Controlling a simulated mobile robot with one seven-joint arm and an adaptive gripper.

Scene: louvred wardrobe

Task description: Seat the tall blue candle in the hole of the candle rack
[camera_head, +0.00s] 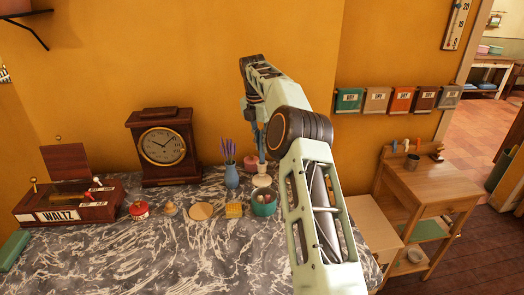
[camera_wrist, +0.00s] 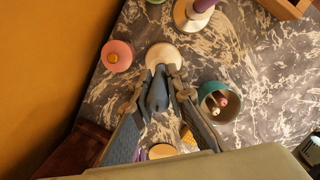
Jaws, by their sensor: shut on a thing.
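My gripper (camera_wrist: 158,85) is shut on a slim blue candle (camera_wrist: 157,97), which lies between its fingers in the wrist view. In the head view the gripper (camera_head: 258,132) points down over the back of the marble top, partly hidden by my arm. A small cream-white round stand (camera_wrist: 163,55), which seems to be the rack, is right at the candle's far end. It also shows in the head view (camera_head: 261,181), below the gripper. Its hole is hidden. I cannot tell whether the candle's end is in it or only above it.
A teal cup (camera_head: 263,204) with small items stands close in front, a pink pot (camera_wrist: 117,56) close behind. A blue vase with lavender (camera_head: 231,175) and a clock (camera_head: 163,148) are to the left. A purple piece on a white base (camera_wrist: 195,12) is near.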

